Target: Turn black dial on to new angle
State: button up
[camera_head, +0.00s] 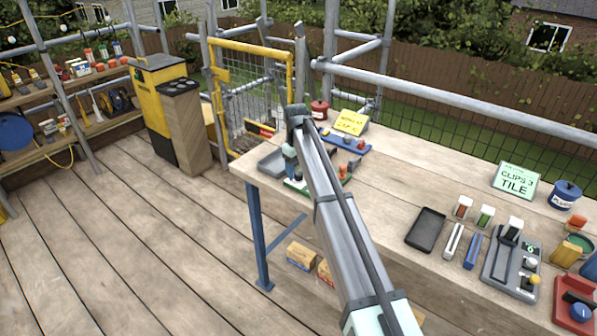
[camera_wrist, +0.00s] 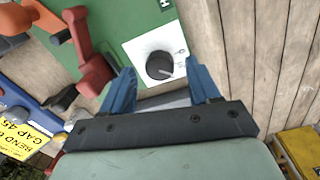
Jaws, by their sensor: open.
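A round black dial (camera_wrist: 159,65) with a light pointer mark sits on a white plate (camera_wrist: 134,50) on a green panel (camera_wrist: 105,20) in the wrist view. Its pointer faces the lower right of that picture. My gripper (camera_wrist: 160,72) is open, with one blue finger to each side of the dial and slightly below it in the picture. The fingers appear apart from the dial. In the head view my gripper (camera_head: 290,158) is over the left end of the workbench, mostly behind my arm. The dial is hidden there; only part of the green panel (camera_head: 300,186) shows.
Red and orange levers (camera_wrist: 95,65) stand close to the left finger in the wrist view. A blue unit with a yellow sign (camera_wrist: 25,128) lies at the left. A grey tray (camera_head: 272,162) is near the bench end. Bare bench top (camera_head: 410,170) lies to the right.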

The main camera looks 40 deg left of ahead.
jog(key=shift+f, duration=0.65)
jog(key=c, duration=1)
